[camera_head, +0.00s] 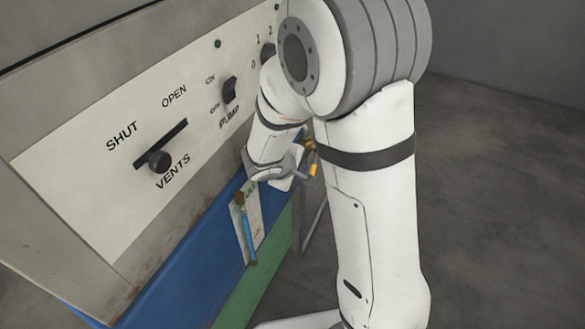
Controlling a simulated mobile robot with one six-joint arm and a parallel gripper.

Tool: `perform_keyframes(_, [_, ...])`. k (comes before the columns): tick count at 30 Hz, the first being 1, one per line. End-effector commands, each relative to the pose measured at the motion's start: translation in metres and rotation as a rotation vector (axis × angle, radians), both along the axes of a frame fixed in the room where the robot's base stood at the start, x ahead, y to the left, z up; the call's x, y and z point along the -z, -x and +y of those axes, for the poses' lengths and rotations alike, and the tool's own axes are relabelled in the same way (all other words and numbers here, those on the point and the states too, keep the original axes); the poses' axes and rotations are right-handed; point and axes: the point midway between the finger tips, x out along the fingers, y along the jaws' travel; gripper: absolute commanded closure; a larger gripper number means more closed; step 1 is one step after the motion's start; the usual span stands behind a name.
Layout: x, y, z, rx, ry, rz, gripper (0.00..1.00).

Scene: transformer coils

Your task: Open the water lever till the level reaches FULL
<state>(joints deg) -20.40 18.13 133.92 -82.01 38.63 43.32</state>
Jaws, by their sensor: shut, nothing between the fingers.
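A level gauge (247,225) is on the blue lower side of the machine. It has a pale plate, a blue tube and brown fittings at its ends. Small writing near its top is partly covered by my arm and too small to read. My gripper (309,162) is just right of and above the gauge, mostly hidden behind my own arm. It looks shut and empty. Small orange and brass-coloured parts show there, and I cannot tell whether they belong to the gripper or to a valve. I cannot make out the water lever clearly.
Another knob (267,55) is partly behind my arm. A green strip (255,285) runs below the blue side. Bare grey floor (500,210) lies to the right.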

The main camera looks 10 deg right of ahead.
Motion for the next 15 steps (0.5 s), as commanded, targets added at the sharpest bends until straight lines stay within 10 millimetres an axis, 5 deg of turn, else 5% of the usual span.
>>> perform_keyframes(6, [0.023, -0.015, -0.017, 0.007, 0.000, 0.001, 1.00])
perform_keyframes(15, [0.027, -0.019, -0.021, 0.009, -0.002, -0.002, 1.00])
